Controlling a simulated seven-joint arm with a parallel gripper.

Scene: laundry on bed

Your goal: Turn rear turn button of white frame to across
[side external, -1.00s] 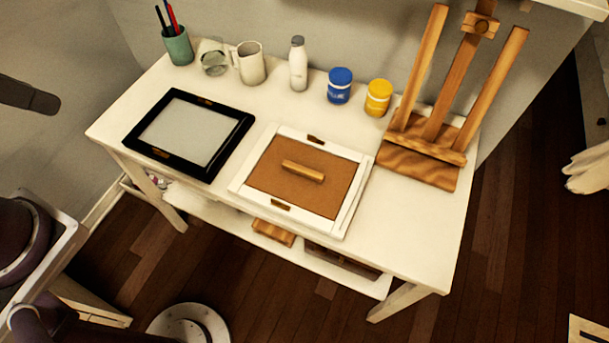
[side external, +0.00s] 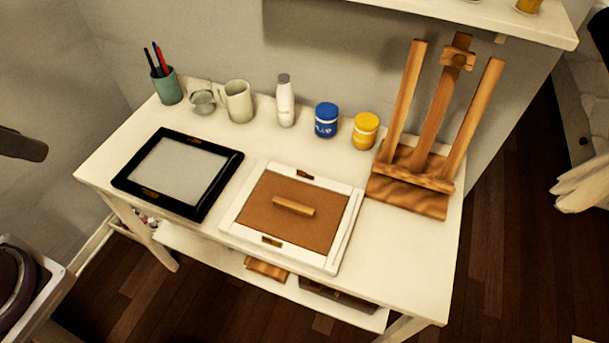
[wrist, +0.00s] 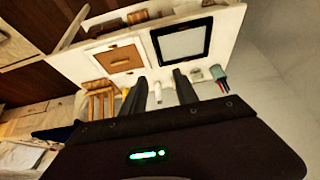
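The white frame (side external: 347,232) lies flat on the white table with its brown back panel (side external: 262,208) facing up. A short wooden bar (side external: 293,206) sits mid-panel. The small brown rear turn button (side external: 304,174) is on the rear rail and looks roughly parallel to it. The front turn button (side external: 271,241) also looks parallel to its rail. In the wrist view the white frame (wrist: 146,52) is small, and I cannot tell how its buttons lie. My gripper (wrist: 160,76) is open and empty, its two dark fingers apart, well away from the frame.
A black frame (side external: 215,198) lies left of the white one. A wooden easel (side external: 408,190) stands right. Along the back are a pen cup (side external: 169,88), a glass, a mug (side external: 238,101), a white bottle (side external: 285,102), blue (side external: 326,120) and yellow (side external: 365,131) jars. A shelf (side external: 470,12) overhangs behind.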

